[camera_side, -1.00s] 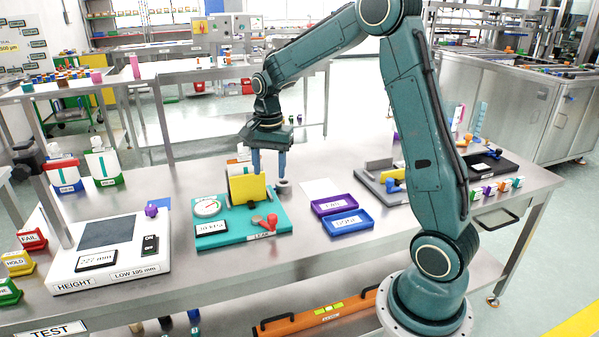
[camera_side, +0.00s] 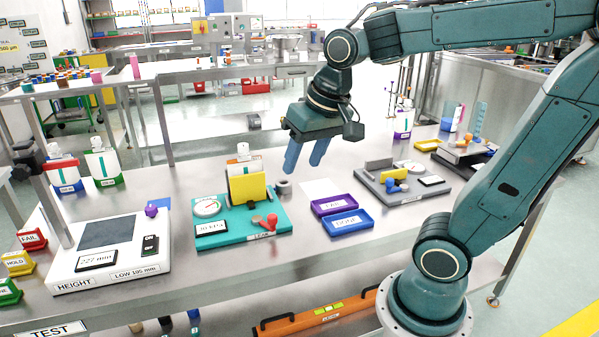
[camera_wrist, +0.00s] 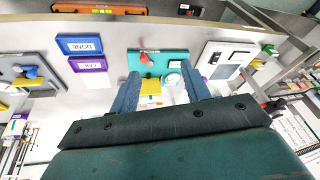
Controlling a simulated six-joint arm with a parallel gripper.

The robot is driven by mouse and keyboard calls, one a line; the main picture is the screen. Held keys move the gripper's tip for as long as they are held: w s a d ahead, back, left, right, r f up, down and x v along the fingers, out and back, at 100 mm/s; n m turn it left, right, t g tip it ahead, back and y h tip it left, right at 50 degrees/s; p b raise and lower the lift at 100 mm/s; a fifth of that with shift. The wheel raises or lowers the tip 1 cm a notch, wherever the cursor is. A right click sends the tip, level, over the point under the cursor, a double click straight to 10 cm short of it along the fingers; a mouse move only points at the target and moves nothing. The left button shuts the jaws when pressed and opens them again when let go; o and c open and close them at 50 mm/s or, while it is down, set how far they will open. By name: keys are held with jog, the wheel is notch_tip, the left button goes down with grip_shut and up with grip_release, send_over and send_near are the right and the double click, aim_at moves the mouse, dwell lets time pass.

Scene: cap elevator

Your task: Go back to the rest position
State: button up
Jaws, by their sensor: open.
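My gripper (camera_side: 305,152) hangs in the air above the steel table (camera_side: 300,262), over the middle of the bench. Its two blue fingers are apart with nothing between them. In the wrist view my gripper (camera_wrist: 166,90) is also open, and the teal leak station (camera_wrist: 146,62) shows beyond and between the fingers. In the side view, the teal leak station (camera_side: 232,238) lies below and to the left of my gripper, with a yellow block (camera_side: 247,189), a round gauge and a red handle on it.
The white height station (camera_side: 95,265) stands at the left. A purple tray (camera_side: 333,204) and a blue tray (camera_side: 348,223) lie mid-table. A grey station (camera_side: 402,187) is right of them. A small grey cylinder (camera_side: 284,188) stands behind the leak station. The air around my gripper is clear.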

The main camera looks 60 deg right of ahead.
jog(key=s+a+n+t, duration=0.1)
jog(key=s+a+n, duration=0.2)
jog(key=s+n, duration=0.2)
jog(key=shift+s+f+t, duration=0.3)
jog(key=shift+s+f, duration=0.05)
jog(key=shift+s, duration=1.15)
